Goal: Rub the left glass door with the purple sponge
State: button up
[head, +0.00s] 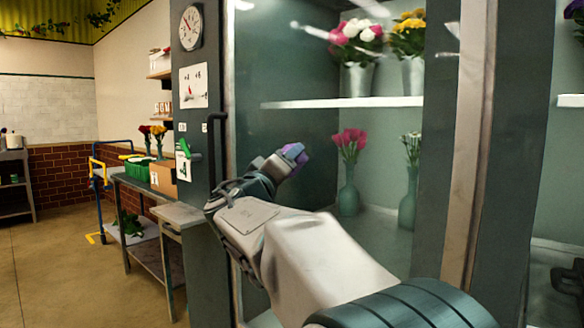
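The left glass door (300,70) is the tall clear pane of the dark green flower cabinet, in the middle of the head view. My gripper (291,156) is in front of its left part, a little below the upper shelf level. It is shut on the purple sponge (296,149), of which only a small part shows between the fingers. The sponge is at or very near the glass; I cannot tell whether it touches. My arm covers the lower part of the door.
A dark door handle (212,150) is left of my gripper. Behind the glass, a white shelf (340,102) bears potted flowers, with pink tulips (350,145) in a vase below. A side table (140,190) with a cardboard box stands left. The floor (50,265) at far left is clear.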

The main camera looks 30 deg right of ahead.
aim_at(299, 162)
jog(key=shift+r+b, duration=0.3)
jog(key=shift+b, duration=0.1)
jog(key=shift+s+d+f+b, duration=0.1)
jog(key=shift+s+d+b, duration=0.1)
jog(key=shift+s+b, duration=0.45)
jog(key=shift+s+d+f+b, duration=0.1)
jog(key=shift+s+d+b, duration=0.1)
jog(key=shift+s+b, duration=0.35)
jog(key=shift+s+d+r+b, duration=0.25)
jog(key=shift+s+b, duration=0.15)
jog(key=shift+s, duration=0.15)
jog(key=shift+s+d+f+b, duration=0.15)
jog(key=shift+s+d+b, duration=0.15)
jog(key=shift+s+b, duration=0.45)
jog(key=shift+s+d+b, duration=0.25)
jog(key=shift+s+b, duration=0.1)
jog(key=shift+s, duration=0.2)
jog(key=shift+s+d+b, duration=0.25)
jog(key=shift+s+b, duration=0.1)
jog(key=shift+s, duration=0.15)
jog(key=shift+s+d+b, duration=0.35)
jog(key=shift+s+b, duration=0.25)
jog(key=shift+s, duration=0.35)
jog(key=shift+s+d+b, duration=0.3)
jog(key=shift+s+b, duration=0.3)
jog(key=shift+s, duration=0.3)
jog(key=shift+a+b, duration=0.1)
jog(key=shift+b, duration=0.3)
